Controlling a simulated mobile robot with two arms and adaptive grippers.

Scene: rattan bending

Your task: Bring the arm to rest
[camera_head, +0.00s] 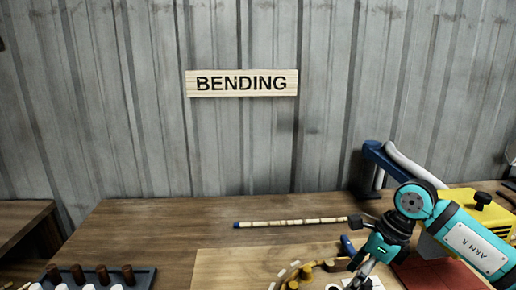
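My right arm (476,245), teal and marked "ARM R", reaches in from the right over the table. Its dark and teal gripper (362,278) points down near the bottom edge, over the right part of a light wooden board (228,265). The fingers are small and partly cut off by the frame, so I cannot tell whether they are open or shut, or hold anything. My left gripper is not in view. A pale jointed rattan cane (290,222) with a blue left tip lies on the table behind the board, apart from the gripper.
A curved form with yellow pegs (305,272) sits on the board beside the gripper. A dark tray (143,279) with several brown pegs stands at front left. A yellow machine (485,214) and blue post (379,178) stand at the right. The table's left back (150,225) is clear.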

